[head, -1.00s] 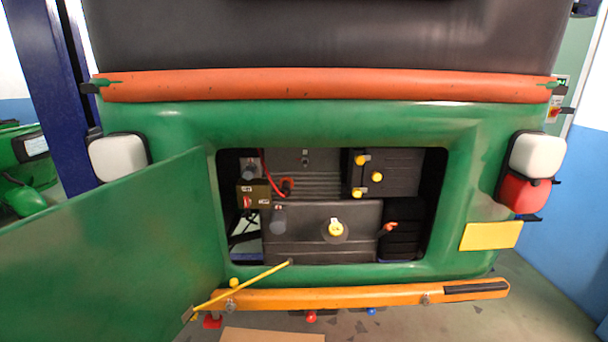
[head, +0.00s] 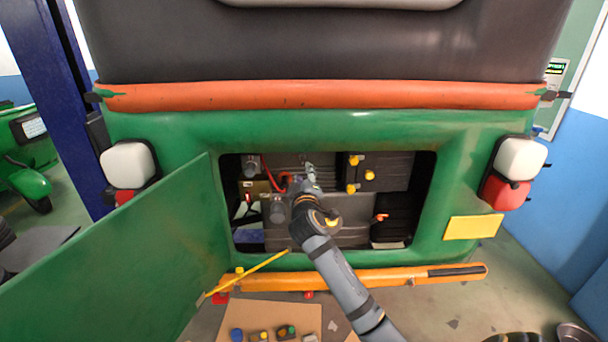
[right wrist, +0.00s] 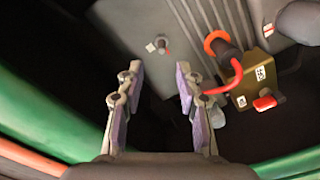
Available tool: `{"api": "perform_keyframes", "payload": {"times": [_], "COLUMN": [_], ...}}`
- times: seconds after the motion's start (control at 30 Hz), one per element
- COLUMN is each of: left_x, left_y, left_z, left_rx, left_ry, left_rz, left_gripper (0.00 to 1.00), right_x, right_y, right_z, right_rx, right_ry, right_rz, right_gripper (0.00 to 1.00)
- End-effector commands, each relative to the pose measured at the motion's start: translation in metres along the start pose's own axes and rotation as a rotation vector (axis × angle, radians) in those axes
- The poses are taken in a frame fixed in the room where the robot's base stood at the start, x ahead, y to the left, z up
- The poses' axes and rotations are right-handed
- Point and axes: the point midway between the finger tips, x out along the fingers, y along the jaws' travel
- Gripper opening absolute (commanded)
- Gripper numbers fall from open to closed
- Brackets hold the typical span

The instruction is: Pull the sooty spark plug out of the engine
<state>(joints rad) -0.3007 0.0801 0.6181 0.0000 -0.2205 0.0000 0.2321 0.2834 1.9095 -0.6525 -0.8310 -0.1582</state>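The engine (head: 345,208) sits in the open bay at the back of the green rickshaw. In the right wrist view, a small metallic stub with a reddish ring (right wrist: 163,46), which looks like the spark plug, stands in the grey engine block (right wrist: 120,15). Soot on it is too small to tell. In the head view my arm and gripper cover much of that area. My right gripper (head: 310,174) reaches into the bay. In the right wrist view its fingers (right wrist: 158,75) are apart and empty, with the stub beyond the gap between their tips. My left gripper is not in view.
A red lead with a dark, orange-ringed cap (right wrist: 222,50) and a brown box (right wrist: 253,88) lie right of the fingers. The green hatch (head: 130,250) hangs open at the left. An orange bumper (head: 350,281) crosses below. Yellow caps (head: 353,160) sit right of my gripper.

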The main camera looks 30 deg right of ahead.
Motion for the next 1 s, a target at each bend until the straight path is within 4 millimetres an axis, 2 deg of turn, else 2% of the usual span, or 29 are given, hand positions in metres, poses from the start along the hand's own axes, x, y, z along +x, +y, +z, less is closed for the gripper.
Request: {"api": "perform_keyframes", "payload": {"times": [0.17,0.5,0.7,1.0], "left_x": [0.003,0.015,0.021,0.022], "left_y": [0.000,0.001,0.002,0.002], "left_z": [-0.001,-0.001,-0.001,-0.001], "left_rx": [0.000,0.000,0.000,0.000], "left_ry": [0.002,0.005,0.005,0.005], "left_rz": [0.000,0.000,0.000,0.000], "left_gripper": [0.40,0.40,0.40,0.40], "right_x": [0.011,0.065,0.089,0.100], "right_y": [-0.002,-0.003,-0.003,-0.002], "right_z": [0.001,0.002,0.002,0.001], "right_rx": [0.001,0.001,0.002,0.002], "right_ry": [-0.001,-0.002,-0.001,-0.002], "right_rz": [-0.001,-0.003,-0.004,-0.004], "right_gripper": [0.36,0.36,0.36,0.36]}}
